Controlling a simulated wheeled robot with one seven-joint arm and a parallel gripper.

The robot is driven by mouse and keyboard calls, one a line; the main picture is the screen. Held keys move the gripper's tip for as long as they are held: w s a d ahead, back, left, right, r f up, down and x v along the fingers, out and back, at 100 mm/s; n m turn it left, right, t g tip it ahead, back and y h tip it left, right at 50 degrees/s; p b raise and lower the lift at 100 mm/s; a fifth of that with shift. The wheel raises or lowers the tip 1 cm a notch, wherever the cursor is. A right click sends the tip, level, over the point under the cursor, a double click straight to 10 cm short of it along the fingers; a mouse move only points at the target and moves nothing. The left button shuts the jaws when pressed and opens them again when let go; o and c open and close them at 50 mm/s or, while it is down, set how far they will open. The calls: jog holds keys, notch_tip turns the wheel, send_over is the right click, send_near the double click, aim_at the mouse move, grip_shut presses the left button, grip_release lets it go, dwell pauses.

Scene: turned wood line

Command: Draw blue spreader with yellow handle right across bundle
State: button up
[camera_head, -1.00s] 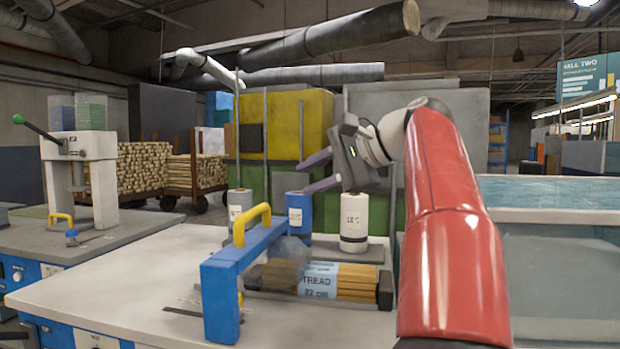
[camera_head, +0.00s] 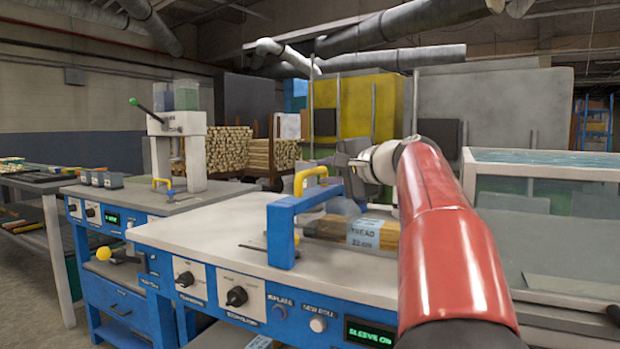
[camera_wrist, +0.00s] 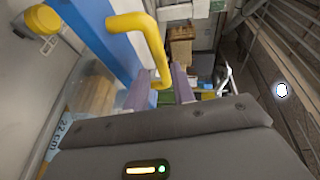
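The blue spreader (camera_head: 281,228) with its yellow handle (camera_head: 311,174) stands at the left end of the wooden bundle (camera_head: 325,226) on the pale bench top. The bundle carries a light-blue label (camera_head: 364,233) reading TREAD 22 cm; its right end is hidden by my arm. A greyish clear film shows beside the spreader. My gripper (camera_head: 328,161) is just behind and right of the handle. In the wrist view the gripper's two purple fingers (camera_wrist: 164,74) are apart, with one end of the yellow handle (camera_wrist: 143,30) between or just in front of them; contact cannot be told.
The bench front has knobs and a green display (camera_head: 368,333) reading SLEEVE ON. A press with a green-knobbed lever (camera_head: 178,145) stands on the left bench. A glass-sided tank (camera_head: 545,175) is at right. Stacked wood (camera_head: 230,150) is behind.

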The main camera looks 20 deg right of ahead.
aim_at(315, 173)
jog(key=p+x, duration=0.1)
jog(key=x, duration=0.6)
jog(key=shift+w+a, duration=0.1)
jog(key=shift+w, duration=0.15)
jog(key=shift+c, duration=0.2)
grip_shut()
